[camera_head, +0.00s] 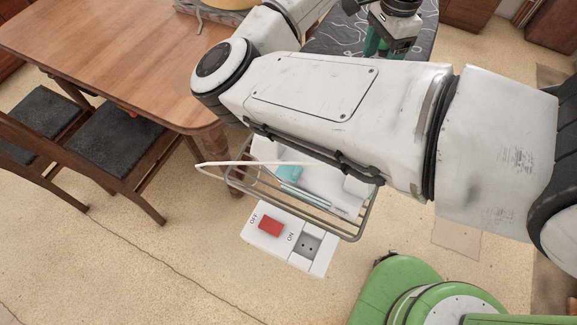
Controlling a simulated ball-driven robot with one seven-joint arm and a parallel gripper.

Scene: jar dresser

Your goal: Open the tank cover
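My white arm crosses the picture from the right, bends at the upper left and leaves at the top edge.
A wooden table (110,45) fills the upper left, with dark-seated chairs (110,135) beside it. Beige floor is clear at lower left.

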